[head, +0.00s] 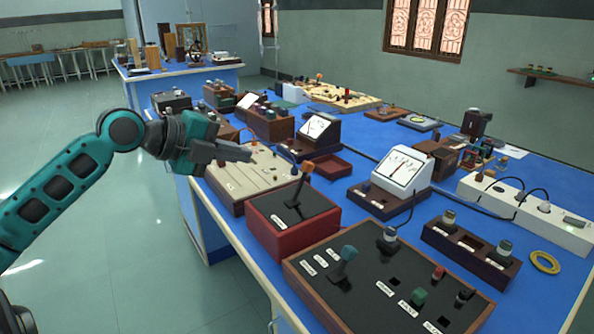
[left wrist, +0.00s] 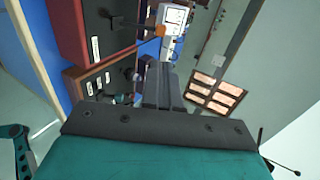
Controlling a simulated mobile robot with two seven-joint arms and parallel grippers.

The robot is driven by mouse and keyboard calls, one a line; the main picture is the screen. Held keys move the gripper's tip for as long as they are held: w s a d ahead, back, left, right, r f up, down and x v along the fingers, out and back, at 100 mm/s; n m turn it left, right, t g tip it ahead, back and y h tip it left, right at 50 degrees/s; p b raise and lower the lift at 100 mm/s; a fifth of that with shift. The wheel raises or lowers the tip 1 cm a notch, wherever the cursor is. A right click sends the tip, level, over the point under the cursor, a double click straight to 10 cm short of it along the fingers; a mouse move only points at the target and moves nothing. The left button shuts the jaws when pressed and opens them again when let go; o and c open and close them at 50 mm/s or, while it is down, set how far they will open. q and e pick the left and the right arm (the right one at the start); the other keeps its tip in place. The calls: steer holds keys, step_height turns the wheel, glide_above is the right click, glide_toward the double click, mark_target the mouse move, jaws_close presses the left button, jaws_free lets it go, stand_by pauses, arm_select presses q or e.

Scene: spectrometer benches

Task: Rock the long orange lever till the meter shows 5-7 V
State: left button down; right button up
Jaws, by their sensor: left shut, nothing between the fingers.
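The orange-handled lever (head: 305,172) stands up from the black top of a red box (head: 290,238) near the front of the blue bench. It leans a little to the right. In the left wrist view the orange knob (left wrist: 160,31) shows beyond the fingers, and the red box (left wrist: 82,35) is at upper left. A white-faced meter (head: 402,170) stands to the right of the box; its reading is too small to make out. My left gripper (head: 248,154) is shut and empty, left of the lever and apart from it. My right gripper is not in view.
A black panel (head: 375,285) with a blue-grey lever (head: 345,262) and several knobs stands in front of the red box. A smaller meter (head: 318,127) and a cream board (head: 245,178) stand behind. The floor at left is clear.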

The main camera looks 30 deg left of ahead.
arm_select(q)
glide_toward(304, 168)
steer(key=shift+p+x, duration=0.35)
steer(key=shift+x, duration=3.05)
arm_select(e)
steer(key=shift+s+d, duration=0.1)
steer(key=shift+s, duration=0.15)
arm_select(q)
steer(key=shift+r, duration=0.1)
steer(key=shift+w, duration=0.1)
steer(key=shift+w+d, duration=0.2)
steer(key=shift+w, duration=0.35)
steer(key=shift+s, duration=0.1)
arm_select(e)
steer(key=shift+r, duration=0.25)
arm_select(q)
steer(key=shift+s+a+f, duration=0.1)
steer(key=shift+s+f, duration=0.1)
steer(key=shift+f, duration=0.1)
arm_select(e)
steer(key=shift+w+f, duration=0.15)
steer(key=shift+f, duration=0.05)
